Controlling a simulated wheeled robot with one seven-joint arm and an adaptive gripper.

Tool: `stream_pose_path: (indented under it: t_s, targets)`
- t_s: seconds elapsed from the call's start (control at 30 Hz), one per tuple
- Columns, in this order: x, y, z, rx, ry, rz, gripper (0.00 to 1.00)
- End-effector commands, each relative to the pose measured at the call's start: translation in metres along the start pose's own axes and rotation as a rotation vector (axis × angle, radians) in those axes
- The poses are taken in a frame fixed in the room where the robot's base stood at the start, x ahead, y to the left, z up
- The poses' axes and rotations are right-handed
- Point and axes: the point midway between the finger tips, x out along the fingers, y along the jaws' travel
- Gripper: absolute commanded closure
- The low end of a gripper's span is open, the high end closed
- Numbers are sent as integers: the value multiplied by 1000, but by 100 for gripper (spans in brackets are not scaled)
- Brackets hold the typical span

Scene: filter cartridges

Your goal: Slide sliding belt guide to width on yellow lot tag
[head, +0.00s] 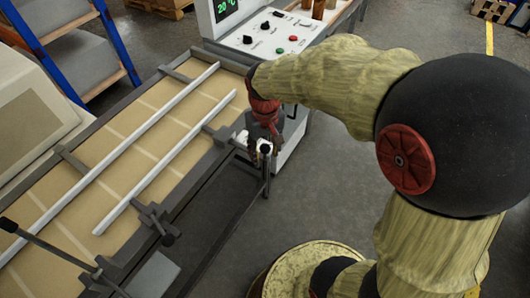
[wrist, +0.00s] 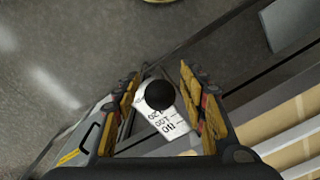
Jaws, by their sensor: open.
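The belt guide shows in the head view as a pale near rail (head: 165,160) lying along the tan belt, roughly parallel to a pale far rail (head: 120,145). A black ball knob (wrist: 160,95) shows in the wrist view, with a white scale card (wrist: 168,125) with printed numbers behind it. My gripper (head: 265,147) is at the belt's near side, below the control panel. In the wrist view my gripper (wrist: 160,90) is open, with one finger on each side of the knob; contact is not clear. I cannot make out a yellow lot tag.
A control panel (head: 270,38) with buttons and a lit display stands at the belt's far end. A dark frame edge (head: 205,185) runs along the belt's near side. Another black-knobbed lever (head: 50,250) crosses the belt's lower left. Grey floor (head: 330,200) is open at right.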

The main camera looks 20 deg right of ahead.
Motion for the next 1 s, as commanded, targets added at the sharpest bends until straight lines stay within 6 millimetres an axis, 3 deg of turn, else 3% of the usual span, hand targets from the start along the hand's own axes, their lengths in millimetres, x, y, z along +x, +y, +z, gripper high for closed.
stream_pose_path:
  t_s: [0.77, 1.0]
  targets:
    - [-1, 2, -1, 1, 4, 3, 99]
    - [1, 1, 0, 0, 0, 2, 100]
